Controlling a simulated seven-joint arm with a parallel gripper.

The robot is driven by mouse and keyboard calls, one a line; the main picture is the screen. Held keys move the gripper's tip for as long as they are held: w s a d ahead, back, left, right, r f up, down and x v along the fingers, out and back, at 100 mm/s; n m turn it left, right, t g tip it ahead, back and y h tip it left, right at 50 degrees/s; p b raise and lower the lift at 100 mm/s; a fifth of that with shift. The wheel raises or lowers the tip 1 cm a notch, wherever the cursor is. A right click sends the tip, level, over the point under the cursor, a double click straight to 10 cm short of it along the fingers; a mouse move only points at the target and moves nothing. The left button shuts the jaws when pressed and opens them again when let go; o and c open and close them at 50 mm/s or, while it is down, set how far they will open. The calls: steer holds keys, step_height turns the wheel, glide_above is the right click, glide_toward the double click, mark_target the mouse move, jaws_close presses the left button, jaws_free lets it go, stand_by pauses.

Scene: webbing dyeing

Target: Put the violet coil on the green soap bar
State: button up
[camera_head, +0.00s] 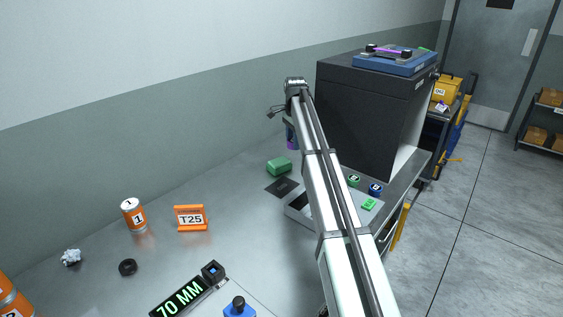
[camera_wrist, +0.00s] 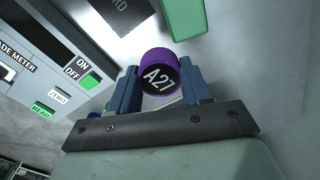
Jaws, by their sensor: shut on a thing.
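The violet coil (camera_wrist: 158,58) sits between my gripper's fingers (camera_wrist: 160,88), its dark "A27" face turned to the wrist camera. In the head view the violet coil (camera_head: 291,143) hangs under the end of my arm, above the bench, and my gripper (camera_head: 290,134) is shut on it. The green soap bar (camera_head: 279,167) lies on the bench, a little below and left of the coil in the picture. It also shows as a green block (camera_wrist: 182,18) at the top of the wrist view, beyond the coil. The two look apart.
A dark square mat (camera_head: 282,187) lies before the soap bar. A shade meter (camera_head: 299,207) with buttons stands beside it, partly behind my arm. A black cabinet (camera_head: 358,120) rises to the right. An orange T25 sign (camera_head: 191,218) and a can (camera_head: 133,215) stand left.

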step_height(320, 180, up, 2)
glide_above(280, 161)
steer(key=shift+w+a+f+m, duration=0.1)
steer(key=shift+f+m, duration=0.4)
steer(key=shift+f, duration=1.95)
steer(key=shift+w+f+m, duration=0.1)
steer(key=shift+f+m, duration=0.4)
steer(key=shift+f, duration=1.95)
steer(key=shift+f, duration=0.1)
steer(key=o, duration=1)
steer(key=shift+o, duration=0.2)
step_height(280, 161, up, 12)
